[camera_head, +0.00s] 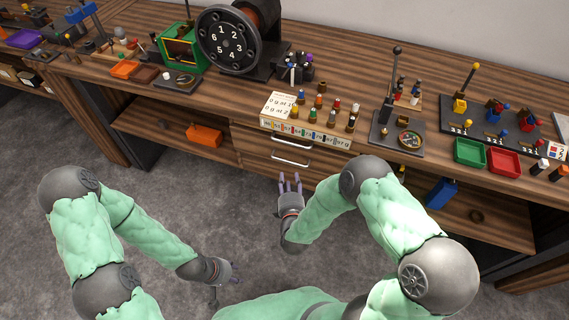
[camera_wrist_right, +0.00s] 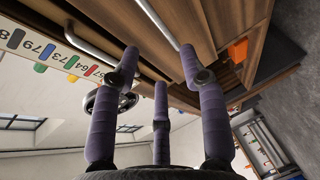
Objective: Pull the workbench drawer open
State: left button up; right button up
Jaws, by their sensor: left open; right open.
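The workbench (camera_head: 300,60) has stacked drawers below the middle of its top, with an upper bar handle (camera_head: 291,142) and a lower bar handle (camera_head: 290,159). The drawer fronts look shut. My right gripper (camera_head: 290,182) is open and empty, fingers pointing at the drawers, just in front of and below the lower handle in the head view. In the right wrist view, the lower handle (camera_wrist_right: 160,24) lies ahead of the open fingers (camera_wrist_right: 157,62), and the upper handle (camera_wrist_right: 92,44) lies to its left. I see no contact. My left gripper (camera_head: 232,272) is open and empty, low over the floor.
A labelled tray (camera_head: 308,133) with small coloured pieces sits at the bench edge above the drawers. An orange bin (camera_head: 204,135) is on the shelf left of them, a blue bin (camera_head: 441,192) on the right. The grey floor (camera_head: 180,195) before the bench is clear.

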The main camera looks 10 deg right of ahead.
aim_at(287, 162)
jog(key=b+x, duration=0.2)
jog(key=x, duration=0.6)
jog(key=shift+w+f+b, duration=0.15)
jog(key=shift+f+b, duration=0.1)
jog(key=shift+b, duration=0.15)
jog(key=shift+w+d, duration=0.2)
jog(key=shift+w, duration=0.35)
grip_shut()
